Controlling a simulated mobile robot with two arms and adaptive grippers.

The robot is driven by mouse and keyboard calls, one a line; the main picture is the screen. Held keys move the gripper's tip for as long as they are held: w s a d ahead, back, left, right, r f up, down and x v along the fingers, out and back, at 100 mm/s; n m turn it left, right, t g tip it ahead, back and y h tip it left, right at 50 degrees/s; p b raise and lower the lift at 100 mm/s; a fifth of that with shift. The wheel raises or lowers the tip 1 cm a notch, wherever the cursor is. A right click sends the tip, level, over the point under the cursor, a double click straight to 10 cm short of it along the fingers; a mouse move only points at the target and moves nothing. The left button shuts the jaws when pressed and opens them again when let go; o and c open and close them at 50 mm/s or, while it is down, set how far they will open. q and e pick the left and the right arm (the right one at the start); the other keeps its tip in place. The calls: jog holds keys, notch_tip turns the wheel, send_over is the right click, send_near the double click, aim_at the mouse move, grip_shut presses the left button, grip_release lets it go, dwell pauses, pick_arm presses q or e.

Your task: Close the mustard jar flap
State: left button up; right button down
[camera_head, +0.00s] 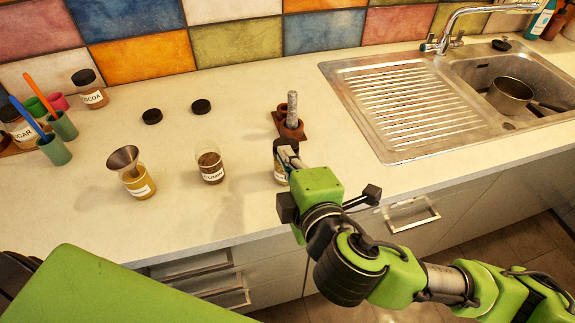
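A small labelled jar (280,176) stands on the counter at the middle, partly hidden by my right gripper (287,158). The gripper's fingers are at the jar's dark top; whether they touch it or how wide they are is hidden. A glass jar with yellowish contents (141,187) stands at the left with a metal funnel (123,158) in its mouth. An open jar with dark brown contents (210,166) stands between these two. I cannot read which label says mustard, and no flap is clearly visible. My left gripper is out of view.
Two black lids (152,116) lie behind the jars. Cups and jars crowd the far left. A sink (400,90) with a pot (510,95) is at right. The counter's front left is clear.

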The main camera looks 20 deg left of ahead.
jog(key=shift+s+f+n+t+y+b, duration=0.15)
jog(key=shift+f+t+b, duration=0.3)
jog(key=shift+b, duration=0.6)
jog(key=shift+s+f+n+t+y+b, duration=0.15)
jog(key=shift+f+t+y+b, duration=0.2)
jog(key=shift+b, duration=0.65)
jog(key=shift+w, duration=0.15)
jog(key=c, duration=2.3)
grip_release()
jog(key=shift+c, duration=0.2)
jog(key=shift+r, duration=0.15)
notch_tip(320, 180, up, 10)
